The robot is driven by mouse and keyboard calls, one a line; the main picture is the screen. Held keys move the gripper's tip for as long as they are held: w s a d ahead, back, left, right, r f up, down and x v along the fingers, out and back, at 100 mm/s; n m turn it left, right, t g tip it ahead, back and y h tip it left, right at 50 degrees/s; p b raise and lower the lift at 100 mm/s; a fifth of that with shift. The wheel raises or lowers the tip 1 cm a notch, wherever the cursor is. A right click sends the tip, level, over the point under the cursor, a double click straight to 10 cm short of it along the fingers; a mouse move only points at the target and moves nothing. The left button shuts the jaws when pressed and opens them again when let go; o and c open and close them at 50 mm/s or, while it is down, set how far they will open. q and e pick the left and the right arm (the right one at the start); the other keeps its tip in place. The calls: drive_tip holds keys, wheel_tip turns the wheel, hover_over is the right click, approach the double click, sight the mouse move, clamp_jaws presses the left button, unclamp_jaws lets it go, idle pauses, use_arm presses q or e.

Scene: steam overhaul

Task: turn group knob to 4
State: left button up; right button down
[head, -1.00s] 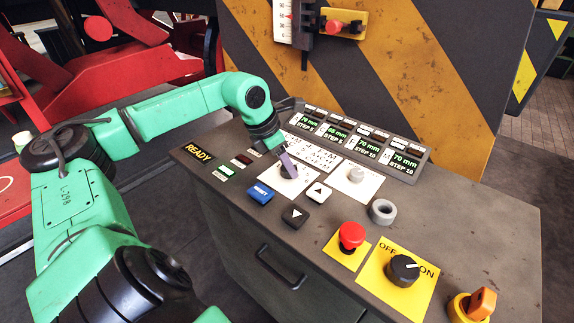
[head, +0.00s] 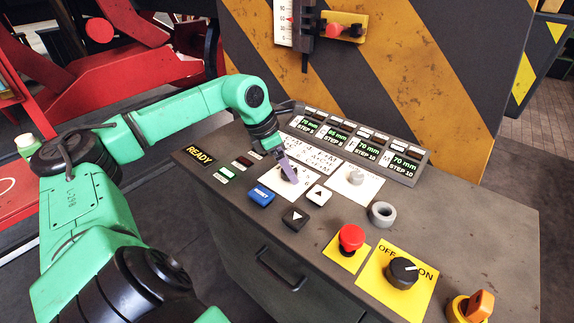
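The console (head: 460,215) has two white dial plates with knobs. My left gripper (head: 288,174) points down over the left plate (head: 272,180), with its purple-grey fingers at the knob there. The gripper hides most of that knob, so its pointer and the number it faces cannot be read. I cannot tell whether the fingers close on the knob. A light grey knob (head: 355,177) stands uncovered on the right plate (head: 366,187). My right gripper is out of view.

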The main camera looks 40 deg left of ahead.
use_arm(q)
drive_tip(key=b+v, duration=0.2)
drive_tip(key=v, duration=0.3)
drive_tip(key=shift+a, duration=0.15)
wheel_tip(320, 180, up, 9)
hover_over(279, 180)
drive_tip(key=s+a, duration=0.2)
drive_tip(key=s, duration=0.1)
drive_tip(key=shift+d+f, duration=0.1)
